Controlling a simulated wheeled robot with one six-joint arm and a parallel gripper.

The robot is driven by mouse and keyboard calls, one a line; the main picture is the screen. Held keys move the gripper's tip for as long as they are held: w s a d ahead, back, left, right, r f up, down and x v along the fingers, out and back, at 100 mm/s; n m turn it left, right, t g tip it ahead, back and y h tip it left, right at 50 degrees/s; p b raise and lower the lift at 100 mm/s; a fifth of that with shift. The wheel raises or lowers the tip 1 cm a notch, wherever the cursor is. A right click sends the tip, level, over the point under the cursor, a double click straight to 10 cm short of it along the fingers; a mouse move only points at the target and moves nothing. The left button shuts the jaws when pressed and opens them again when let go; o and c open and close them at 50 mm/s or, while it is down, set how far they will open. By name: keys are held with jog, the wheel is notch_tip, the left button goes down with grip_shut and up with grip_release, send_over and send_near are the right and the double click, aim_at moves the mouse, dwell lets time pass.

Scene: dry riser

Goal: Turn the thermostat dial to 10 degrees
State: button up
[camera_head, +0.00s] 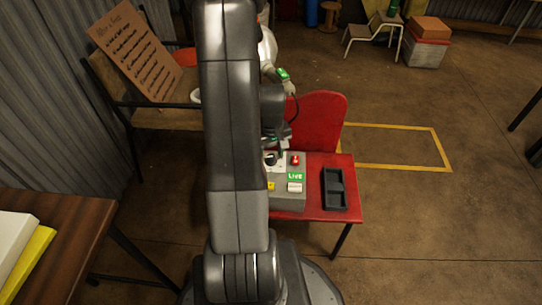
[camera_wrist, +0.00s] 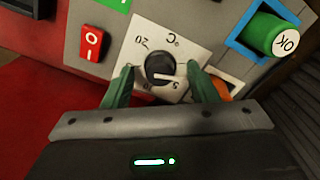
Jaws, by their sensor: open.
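The thermostat dial (camera_wrist: 160,68) is a black round knob on a white plate (camera_wrist: 145,28) marked 20, °C and 5. In the wrist view, its white pointer mark lies at the lower right, close to the 5. In the head view the dial (camera_head: 270,159) is small and partly hidden beside my arm. My gripper (camera_wrist: 160,71) is open. Its two green fingers stand one on each side of the dial, with gaps visible between them and the knob. I cannot tell how close the fingertips are to the plate.
On the same grey box sit a red rocker switch (camera_wrist: 93,43), a green OK button (camera_wrist: 284,37) in a blue frame and an orange part (camera_wrist: 219,88) by the right finger. A black tray (camera_head: 335,188) lies on the red table (camera_head: 313,211).

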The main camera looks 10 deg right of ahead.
jog(key=c, duration=1)
jog(key=shift+o, duration=0.2)
jog(key=shift+m, duration=0.4)
jog(key=m+p, duration=0.1)
jog(key=m, duration=0.3)
jog(key=shift+m, duration=0.4)
jog(key=m+p, duration=0.1)
jog(key=m, duration=0.9)
jog(key=shift+m+p, duration=0.3)
jog(key=shift+m, duration=2.4)
